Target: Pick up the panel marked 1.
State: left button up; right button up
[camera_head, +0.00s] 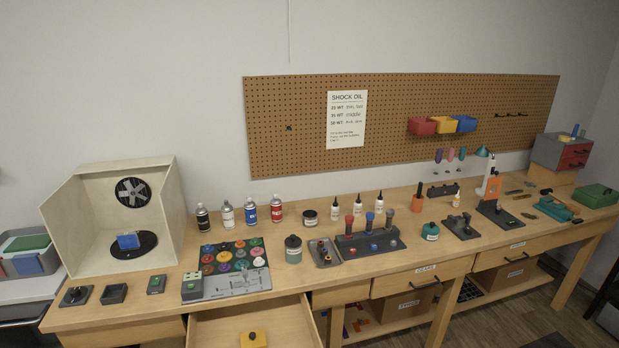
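I cannot make out a "1" on any panel from this distance. A blue block-like piece (128,241) sits on the dark round turntable (140,251) inside the pale spray booth (105,190) at the left. A yellow piece (254,340) with a dark knob lies in the open drawer (215,330) at the bottom edge, partly cut off. Neither of my grippers shows in the head view.
The long wooden workbench (330,283) holds a tray of coloured round pots (262,281), spray cans (250,211), bottles (358,207) and a dark tool stand (385,243). A pegboard (285,100) with coloured bins hangs behind. The drawer sticks out in front.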

aim_at(128, 241)
jog(key=u, duration=1.25)
jog(key=z, duration=0.5)
jog(key=i+j+z, duration=0.2)
jog(key=j+z, duration=0.3)
jog(key=i+j+z, duration=0.1)
jog(key=j+z, duration=0.85)
jog(key=k+j, duration=0.05)
jog(key=j, duration=0.05)
